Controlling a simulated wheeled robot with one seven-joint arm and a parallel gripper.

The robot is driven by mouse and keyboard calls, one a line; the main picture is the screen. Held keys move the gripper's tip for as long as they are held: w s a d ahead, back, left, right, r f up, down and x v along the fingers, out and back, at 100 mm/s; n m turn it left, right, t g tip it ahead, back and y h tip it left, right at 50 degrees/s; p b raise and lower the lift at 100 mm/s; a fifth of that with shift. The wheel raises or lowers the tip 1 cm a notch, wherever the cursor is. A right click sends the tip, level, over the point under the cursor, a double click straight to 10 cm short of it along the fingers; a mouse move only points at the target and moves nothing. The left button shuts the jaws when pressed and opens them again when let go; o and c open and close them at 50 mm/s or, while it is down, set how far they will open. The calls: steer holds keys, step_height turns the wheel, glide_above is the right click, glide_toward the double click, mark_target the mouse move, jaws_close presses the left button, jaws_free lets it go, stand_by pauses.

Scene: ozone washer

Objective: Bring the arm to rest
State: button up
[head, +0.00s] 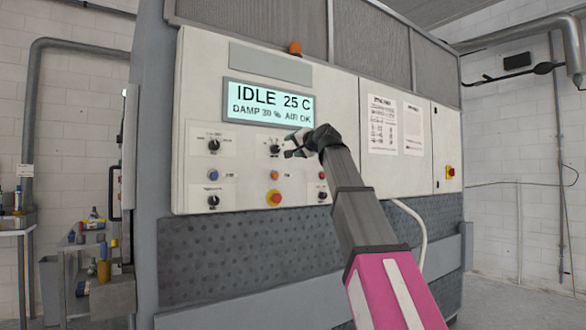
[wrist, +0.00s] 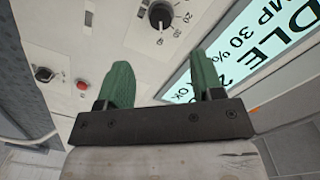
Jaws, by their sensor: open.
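My gripper (head: 292,146) is raised in front of the washer's control panel (head: 340,110) in the head view. My arm reaches up to it from the lower right. In the wrist view the two green fingers of my gripper (wrist: 160,88) stand wide apart with nothing between them. A black knob (wrist: 160,15) with a numbered scale shows just beyond the fingers. The lit display (head: 268,102) reads IDLE 25 C and sits above my gripper; it also shows in the wrist view (wrist: 250,60). I cannot tell whether the fingertips touch the panel.
Other knobs (head: 213,146) and coloured buttons (head: 275,197) are on the panel near my gripper. A red and yellow switch (head: 450,172) is at the panel's right. A shelf with bottles (head: 103,270) stands at the left. Floor at the lower right (head: 510,310) is clear.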

steer(key=d+f+g+h, duration=0.2)
steer(key=d+f, duration=0.1)
steer(key=f, duration=1.4)
steer(key=d+f+g+h, duration=0.2)
steer(key=f, duration=1.5)
steer(key=d+f+g+h, duration=0.2)
steer(key=d+f, duration=0.1)
steer(key=f, duration=1.4)
steer(key=s+d+f+n+g+h, duration=0.1)
steer(key=s+d+f+g, duration=0.1)
steer(key=s+f, duration=0.6)
steer(key=s+d+f+n+g+h, duration=0.1)
steer(key=s+d+f+g, duration=0.2)
steer(key=s+f, duration=0.5)
steer(key=s+d+f+n+g+h, duration=0.1)
steer(key=s+f, duration=0.8)
steer(key=f, duration=1.1)
steer(key=d+g+h, duration=0.1)
steer(key=d+g, duration=0.1)
steer(key=d, duration=0.1)
steer(key=shift+d, duration=0.1)
